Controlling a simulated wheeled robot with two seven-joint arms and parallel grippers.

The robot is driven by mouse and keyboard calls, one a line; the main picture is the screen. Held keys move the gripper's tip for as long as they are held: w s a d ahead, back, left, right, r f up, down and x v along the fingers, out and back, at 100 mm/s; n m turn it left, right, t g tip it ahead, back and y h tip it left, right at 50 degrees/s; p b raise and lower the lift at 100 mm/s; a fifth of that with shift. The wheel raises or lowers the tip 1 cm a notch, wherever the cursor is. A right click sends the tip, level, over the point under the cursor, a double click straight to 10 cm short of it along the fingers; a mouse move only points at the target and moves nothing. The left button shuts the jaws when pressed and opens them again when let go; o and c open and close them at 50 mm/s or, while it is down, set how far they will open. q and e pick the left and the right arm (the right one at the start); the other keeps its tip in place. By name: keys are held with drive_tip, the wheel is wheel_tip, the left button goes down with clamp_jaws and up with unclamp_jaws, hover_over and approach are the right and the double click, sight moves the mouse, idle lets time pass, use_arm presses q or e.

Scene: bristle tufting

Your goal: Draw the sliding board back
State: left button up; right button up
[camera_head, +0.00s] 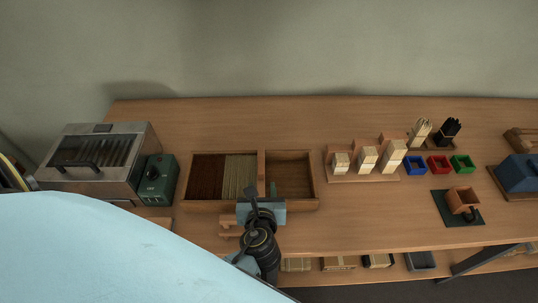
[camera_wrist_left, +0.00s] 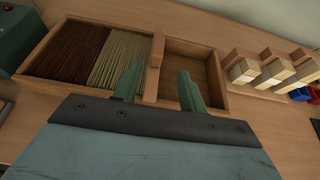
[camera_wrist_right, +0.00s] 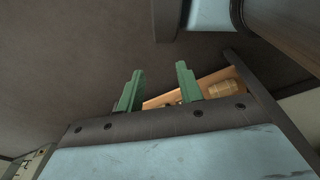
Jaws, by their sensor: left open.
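A wooden box (camera_head: 315,181) holds dark brown bristles (camera_head: 207,176) at left and pale bristles (camera_head: 239,175) beside them, with an empty compartment at right. An upright wooden board (camera_head: 262,163) stands between the pale bristles and the empty compartment; it looks like the sliding board. It also shows in the left wrist view (camera_wrist_left: 153,72). My left gripper (camera_head: 262,192) is open over the front of the box, one finger on each side of the board. I cannot tell whether they touch it. My right gripper (camera_wrist_right: 158,88) is open and empty, low near the shelf under the table.
A metal machine (camera_head: 90,165) with a green control box (camera_head: 155,182) stands left. A rack of wooden blocks (camera_head: 362,176), blue (camera_head: 415,166), red (camera_head: 438,165) and green (camera_head: 461,163) bins, and a blue device (camera_head: 518,173) stand right. The table behind the box is clear.

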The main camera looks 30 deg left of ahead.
sight(261, 170)
use_arm(q)
drive_tip(key=x, duration=0.5)
drive_tip(key=shift+w+a+f+b, duration=0.1)
drive_tip(key=shift+a+f+b, duration=0.05)
drive_tip(key=shift+a+b, duration=0.15)
drive_tip(key=x, duration=0.5)
drive_tip(key=shift+w+a+f+b, duration=0.1)
drive_tip(key=shift+w+f+b, duration=0.1)
drive_tip(key=shift+w+b, duration=0.15)
drive_tip(key=shift+w+a+f, duration=0.2)
drive_tip(key=shift+w+a, duration=0.05)
drive_tip(key=shift+w, duration=0.15)
drive_tip(key=shift+c, duration=0.8)
clamp_jaws()
use_arm(e)
drive_tip(key=shift+g, duration=0.3)
drive_tip(key=s, duration=0.1)
drive_tip(key=s+f, duration=0.1)
drive_tip(key=s, duration=0.2)
drive_tip(key=shift+f, duration=0.35)
